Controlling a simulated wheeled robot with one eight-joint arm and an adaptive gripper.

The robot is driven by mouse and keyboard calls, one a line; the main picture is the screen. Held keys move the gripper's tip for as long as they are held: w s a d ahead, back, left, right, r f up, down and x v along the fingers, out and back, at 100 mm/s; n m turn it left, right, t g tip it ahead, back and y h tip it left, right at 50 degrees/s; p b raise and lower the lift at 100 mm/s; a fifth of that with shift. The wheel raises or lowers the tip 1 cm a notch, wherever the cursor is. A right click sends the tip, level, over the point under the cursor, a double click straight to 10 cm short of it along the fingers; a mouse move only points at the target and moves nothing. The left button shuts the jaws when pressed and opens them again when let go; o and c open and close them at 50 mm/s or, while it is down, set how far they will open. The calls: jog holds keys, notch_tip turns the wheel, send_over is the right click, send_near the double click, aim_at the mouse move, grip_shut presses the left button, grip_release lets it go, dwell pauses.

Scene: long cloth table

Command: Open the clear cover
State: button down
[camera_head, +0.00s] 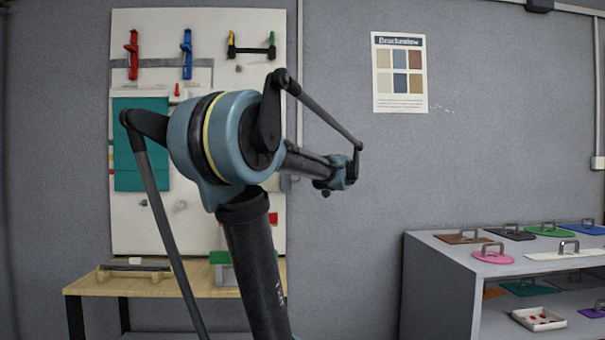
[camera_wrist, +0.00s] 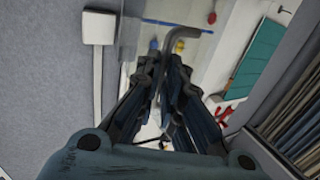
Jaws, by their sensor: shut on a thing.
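My gripper (camera_wrist: 168,72) shows in the wrist view with its dark fingers close together, shut on a grey bent handle (camera_wrist: 184,36). The handle's upper end curves to the right above the fingertips; its lower part is hidden between them. The clear cover (camera_wrist: 129,42) seems to be the see-through panel just left of the fingers, its edge faint against the wall. How far the cover stands open cannot be told. In the head view my arm blocks part of the board, and the gripper's fingers cannot be made out.
A white wall board (camera_head: 240,110) carries red (camera_head: 132,55) and blue (camera_head: 186,54) hooks and a teal cloth (camera_head: 140,145). A wooden table (camera_head: 195,280) stands below it. A grey shelf (camera_head: 440,265) with handled plates is at right. A white wall box (camera_wrist: 99,27) is left of my gripper.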

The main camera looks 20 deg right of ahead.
jog(key=c, duration=1.7)
grip_release()
jog(key=shift+w+f, duration=0.15)
jog(key=shift+w, duration=0.1)
jog(key=shift+s, duration=0.2)
jog(key=shift+s+d, duration=0.35)
jog(key=shift+s, duration=1.55)
jog(key=shift+s+d, duration=0.3)
jog(key=shift+s, duration=1.65)
jog(key=shift+s+d, duration=0.35)
jog(key=shift+s, duration=1.55)
